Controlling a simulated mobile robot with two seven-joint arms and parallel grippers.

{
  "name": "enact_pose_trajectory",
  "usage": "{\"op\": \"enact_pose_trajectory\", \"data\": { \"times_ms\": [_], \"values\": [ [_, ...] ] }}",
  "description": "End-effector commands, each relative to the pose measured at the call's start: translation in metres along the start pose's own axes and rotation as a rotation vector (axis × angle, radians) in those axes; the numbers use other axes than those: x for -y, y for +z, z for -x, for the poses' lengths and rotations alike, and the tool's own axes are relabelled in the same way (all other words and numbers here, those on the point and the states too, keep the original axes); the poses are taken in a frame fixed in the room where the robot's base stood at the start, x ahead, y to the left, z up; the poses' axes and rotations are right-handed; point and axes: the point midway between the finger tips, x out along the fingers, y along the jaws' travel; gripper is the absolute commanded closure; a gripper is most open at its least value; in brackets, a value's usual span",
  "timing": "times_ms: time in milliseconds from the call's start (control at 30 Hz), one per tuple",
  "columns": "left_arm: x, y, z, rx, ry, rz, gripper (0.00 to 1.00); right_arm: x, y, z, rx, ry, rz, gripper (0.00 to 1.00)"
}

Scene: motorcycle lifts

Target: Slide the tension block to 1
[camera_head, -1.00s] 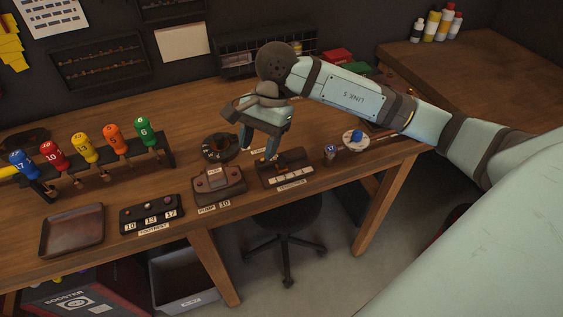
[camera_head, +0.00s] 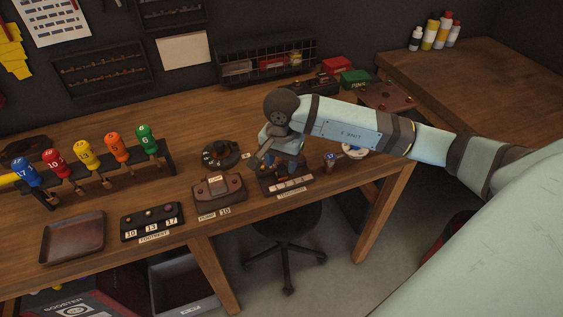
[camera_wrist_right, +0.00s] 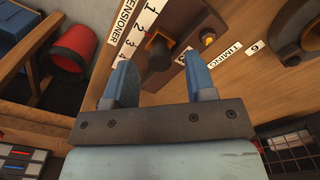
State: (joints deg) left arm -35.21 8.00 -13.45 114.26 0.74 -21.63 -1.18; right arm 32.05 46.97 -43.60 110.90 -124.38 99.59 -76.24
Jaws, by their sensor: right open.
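The tensioner (camera_head: 285,185) is a dark unit with a white number strip near the front edge of the workbench. In the right wrist view its strip (camera_wrist_right: 132,35) reads 1 at the top down to 4. My left gripper is not in view.
The pump unit (camera_head: 218,188) stands close to the left of the tensioner, with a round dial (camera_head: 220,154) behind it. The footrest box (camera_head: 152,221), a tray (camera_head: 72,237) and several coloured screwdrivers are farther left.

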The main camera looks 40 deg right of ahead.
Motion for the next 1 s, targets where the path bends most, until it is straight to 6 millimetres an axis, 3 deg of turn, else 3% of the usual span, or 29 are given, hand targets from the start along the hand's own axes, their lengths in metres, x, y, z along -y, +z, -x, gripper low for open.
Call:
{"op": "enact_pose_trajectory", "data": {
  "times_ms": [200,433,467,667,1000],
  "values": [
    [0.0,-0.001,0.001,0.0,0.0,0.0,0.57,0.0,0.0,-0.013,0.0,0.0,-0.001,0.49],
    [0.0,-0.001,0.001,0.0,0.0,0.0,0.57,0.0,0.0,-0.014,0.0,-0.001,-0.001,0.49],
    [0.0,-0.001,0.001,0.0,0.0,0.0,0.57,0.0,0.0,-0.014,0.0,-0.001,-0.001,0.52],
    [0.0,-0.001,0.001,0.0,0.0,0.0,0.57,0.0,0.0,-0.014,0.001,-0.001,-0.001,0.98],
    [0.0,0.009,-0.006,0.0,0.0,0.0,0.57,0.011,0.01,-0.017,0.002,-0.004,0.002,1.0]
  ]
}}
